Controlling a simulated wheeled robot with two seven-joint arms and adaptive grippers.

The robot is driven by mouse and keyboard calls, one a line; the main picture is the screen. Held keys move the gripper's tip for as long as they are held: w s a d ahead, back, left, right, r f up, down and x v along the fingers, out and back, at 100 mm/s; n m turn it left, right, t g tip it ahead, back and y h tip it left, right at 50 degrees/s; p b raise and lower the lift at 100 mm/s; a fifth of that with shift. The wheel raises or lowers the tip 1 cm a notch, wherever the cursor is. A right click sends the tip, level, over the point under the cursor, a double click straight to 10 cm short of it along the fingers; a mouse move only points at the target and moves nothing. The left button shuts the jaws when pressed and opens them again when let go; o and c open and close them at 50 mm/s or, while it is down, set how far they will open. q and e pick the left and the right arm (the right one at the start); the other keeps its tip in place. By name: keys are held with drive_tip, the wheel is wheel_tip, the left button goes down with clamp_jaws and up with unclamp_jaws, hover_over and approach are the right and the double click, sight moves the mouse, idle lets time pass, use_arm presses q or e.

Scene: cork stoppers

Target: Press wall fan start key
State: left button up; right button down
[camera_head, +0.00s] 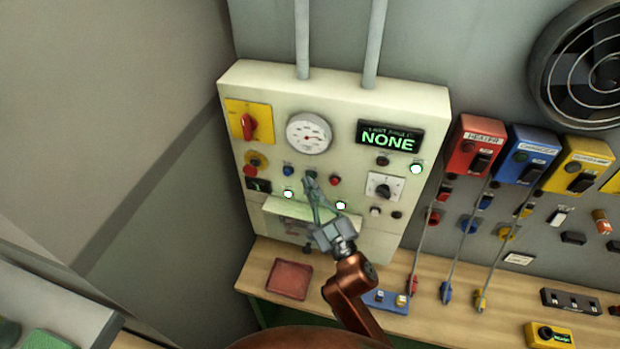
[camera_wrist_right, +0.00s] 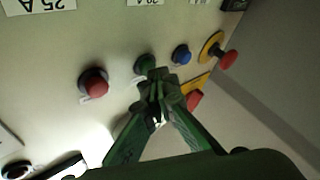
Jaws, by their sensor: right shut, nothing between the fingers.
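The control panel (camera_head: 345,100) is a cream box on the wall. A green button (camera_head: 312,174), partly hidden by my fingertips, sits between a blue button (camera_head: 288,171) and a red button (camera_head: 336,180). My right gripper (camera_head: 312,186) is shut and empty, with its tips at the green button. In the right wrist view, the shut fingertips (camera_wrist_right: 158,77) overlap the lower edge of the green button (camera_wrist_right: 145,63); I cannot tell whether they touch it. No label naming a fan start key is readable. My left gripper is not in view.
A round wall fan (camera_head: 590,65) hangs at the upper right. A red rotary switch (camera_head: 248,126) and a round gauge (camera_head: 308,134) are on the panel; its display (camera_head: 389,138) reads NONE. Red, blue and yellow switch boxes stand right of it. A red tray (camera_head: 289,280) lies on the bench.

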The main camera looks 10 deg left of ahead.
drive_tip(key=shift+s, duration=0.85)
drive_tip(key=shift+s, duration=0.1)
drive_tip(key=s+p, duration=0.1)
drive_tip(key=s, duration=0.3)
drive_tip(key=shift+s+a, duration=0.1)
drive_tip(key=shift+s, duration=0.3)
idle(0.5)
